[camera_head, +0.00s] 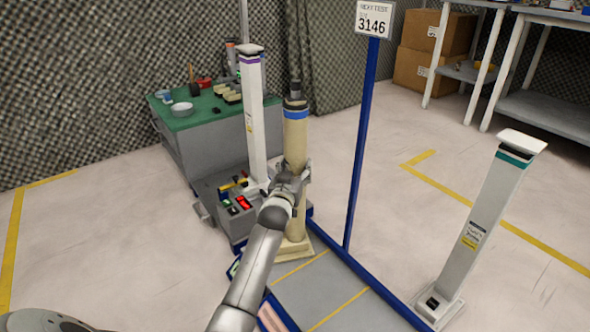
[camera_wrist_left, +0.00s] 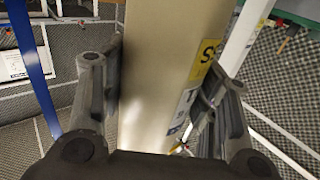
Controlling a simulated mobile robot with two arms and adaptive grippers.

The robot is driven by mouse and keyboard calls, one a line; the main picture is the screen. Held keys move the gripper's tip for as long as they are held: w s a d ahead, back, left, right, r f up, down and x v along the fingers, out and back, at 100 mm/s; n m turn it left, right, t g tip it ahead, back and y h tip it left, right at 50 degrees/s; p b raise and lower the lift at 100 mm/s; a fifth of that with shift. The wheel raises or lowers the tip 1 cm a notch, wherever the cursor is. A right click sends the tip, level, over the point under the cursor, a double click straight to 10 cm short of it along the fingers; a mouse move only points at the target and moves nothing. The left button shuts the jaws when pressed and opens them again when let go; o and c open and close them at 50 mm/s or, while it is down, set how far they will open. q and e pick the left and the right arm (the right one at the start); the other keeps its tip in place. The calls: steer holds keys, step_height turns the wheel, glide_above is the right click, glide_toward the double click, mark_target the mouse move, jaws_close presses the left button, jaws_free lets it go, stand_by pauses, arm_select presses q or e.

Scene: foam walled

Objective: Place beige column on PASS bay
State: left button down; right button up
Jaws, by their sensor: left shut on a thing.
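The beige column (camera_head: 296,140) stands upright in the head view, with a blue band and a dark cap at its top and a square base (camera_head: 295,246). My left gripper (camera_head: 292,176) is shut on it at about mid-height. In the left wrist view the beige column (camera_wrist_left: 165,70) fills the space between the two fingers (camera_wrist_left: 155,100), with a yellow label on its right side. The column's base is at the far end of a grey bay floor (camera_head: 315,290) marked with yellow lines. I cannot read any PASS marking. My right gripper is not in view.
A white column with a purple band (camera_head: 252,120) stands just behind left. A white column with a teal band (camera_head: 485,220) stands at right. A blue post (camera_head: 362,140) carries a "3146" sign (camera_head: 374,19). A green-topped bench (camera_head: 190,112) is at back left. Open floor lies left.

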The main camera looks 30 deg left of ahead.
arm_select(q)
steer(key=shift+r, duration=0.3)
steer(key=c, duration=0.9)
jaws_free()
steer(key=shift+f, duration=0.4)
steer(key=o, duration=0.4)
steer(key=shift+s+r, duration=0.1)
